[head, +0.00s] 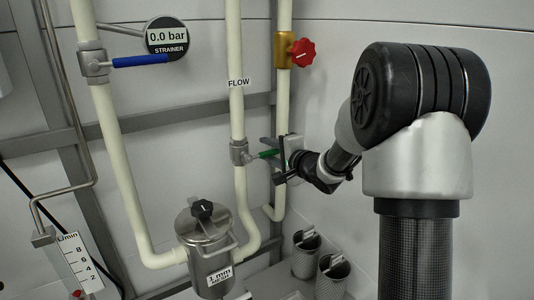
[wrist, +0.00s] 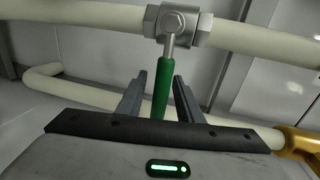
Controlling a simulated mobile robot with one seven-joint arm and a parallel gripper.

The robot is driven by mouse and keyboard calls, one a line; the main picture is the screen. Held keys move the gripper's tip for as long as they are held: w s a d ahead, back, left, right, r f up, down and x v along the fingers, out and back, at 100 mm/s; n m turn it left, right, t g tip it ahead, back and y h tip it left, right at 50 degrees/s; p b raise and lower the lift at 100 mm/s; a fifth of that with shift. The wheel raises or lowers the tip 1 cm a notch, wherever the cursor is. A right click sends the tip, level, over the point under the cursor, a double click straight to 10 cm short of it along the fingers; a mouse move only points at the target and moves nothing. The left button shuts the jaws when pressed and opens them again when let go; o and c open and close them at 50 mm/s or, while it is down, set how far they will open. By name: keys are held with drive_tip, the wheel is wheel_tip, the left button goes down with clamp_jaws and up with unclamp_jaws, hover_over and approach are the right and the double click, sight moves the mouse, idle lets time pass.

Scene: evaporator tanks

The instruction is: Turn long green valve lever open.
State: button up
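The green valve lever (head: 265,154) sticks out to the right from a grey metal valve (head: 239,152) on the vertical cream pipe marked FLOW. In the wrist view the green lever (wrist: 161,87) runs from the valve body (wrist: 172,24) down between my two fingers. My gripper (head: 280,158) is at the lever's outer end. In the wrist view my gripper (wrist: 159,85) is open around the lever, with a gap visible on both sides. The lever's outer end is hidden behind the gripper body.
A blue lever (head: 140,61) sits on the left pipe beside the strainer gauge (head: 167,37). A red knob (head: 302,52) is on the right pipe above my gripper. A metal strainer pot (head: 207,250) stands below left. Metal cups (head: 306,254) stand below my arm.

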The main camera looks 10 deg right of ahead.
drive_tip(key=shift+w+a, duration=0.15)
drive_tip(key=shift+w, duration=0.3)
drive_tip(key=shift+c, duration=0.2)
clamp_jaws()
